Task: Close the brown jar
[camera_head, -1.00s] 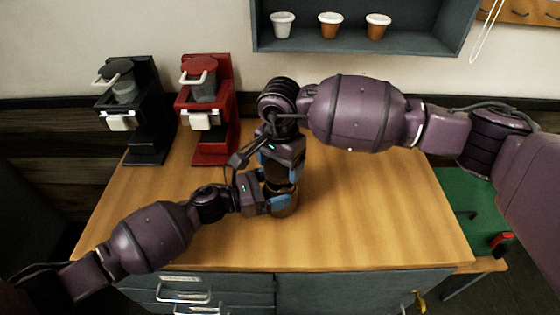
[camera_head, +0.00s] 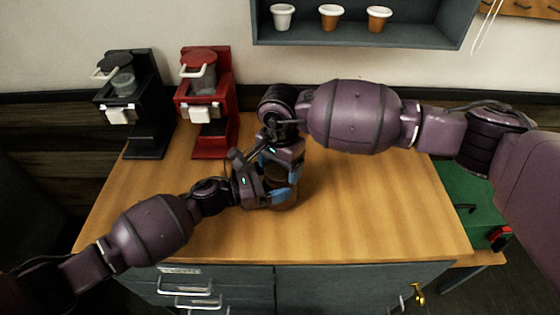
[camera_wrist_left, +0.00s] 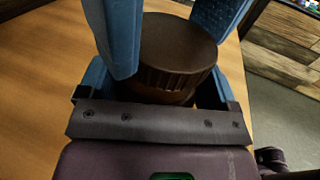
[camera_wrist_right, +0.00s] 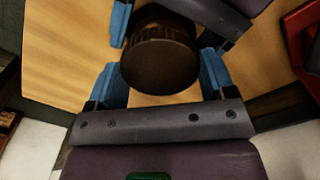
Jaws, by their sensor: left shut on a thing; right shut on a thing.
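The brown jar (camera_head: 287,203) stands on the wooden table, mostly hidden behind my grippers in the head view. Its dark brown ribbed lid (camera_wrist_left: 178,45) sits on top of the jar body in the left wrist view. The lid also shows in the right wrist view (camera_wrist_right: 160,65). My left gripper (camera_head: 266,190) comes in low from the left, with its blue fingers around the jar body. My right gripper (camera_head: 280,172) reaches down from above, with its blue fingers on either side of the lid. I cannot tell whether the lid is fully seated.
A black coffee machine (camera_head: 146,141) and a red one (camera_head: 210,140) stand at the back left of the table (camera_head: 370,220). A wall shelf (camera_head: 360,36) holds several small cups. A green surface (camera_head: 465,205) lies to the right. The front and right of the table are clear.

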